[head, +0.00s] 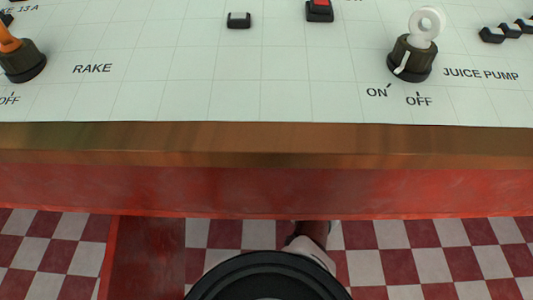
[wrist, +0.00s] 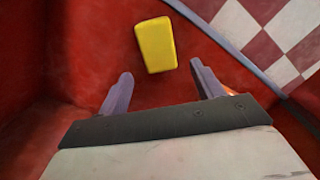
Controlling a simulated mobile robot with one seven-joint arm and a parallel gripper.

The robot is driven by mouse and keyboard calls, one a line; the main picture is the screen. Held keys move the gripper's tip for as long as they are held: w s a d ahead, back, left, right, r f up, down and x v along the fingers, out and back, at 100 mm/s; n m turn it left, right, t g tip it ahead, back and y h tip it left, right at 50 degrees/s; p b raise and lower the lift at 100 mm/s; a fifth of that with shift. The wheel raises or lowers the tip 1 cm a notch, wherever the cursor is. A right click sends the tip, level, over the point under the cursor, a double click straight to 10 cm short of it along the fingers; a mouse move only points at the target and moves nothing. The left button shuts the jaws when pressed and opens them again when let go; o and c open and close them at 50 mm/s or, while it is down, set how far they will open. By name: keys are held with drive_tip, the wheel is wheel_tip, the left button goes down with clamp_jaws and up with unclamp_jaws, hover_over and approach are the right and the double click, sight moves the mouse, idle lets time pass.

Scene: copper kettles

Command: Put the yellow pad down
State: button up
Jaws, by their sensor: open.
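The yellow pad (wrist: 156,45) is a small yellow block in the wrist view, on or just above a red surface. My gripper (wrist: 160,90) is open, with its two pale purple fingers spread apart. The pad is beyond the fingertips and between their lines, with a visible gap to each finger. Neither finger touches it. The head view shows neither the pad nor the gripper's fingers.
A white tiled panel (head: 250,85) with a brown front edge (head: 260,145) spans the head view. It carries a RAKE knob (head: 22,62), a JUICE PUMP knob (head: 410,60) and small black switches. Red walls surround the gripper; checkered floor (wrist: 275,35) lies beyond a grey edge.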

wheel_tip(320, 180, up, 6)
drive_tip(key=shift+f+p, duration=0.2)
drive_tip(key=shift+p, duration=0.5)
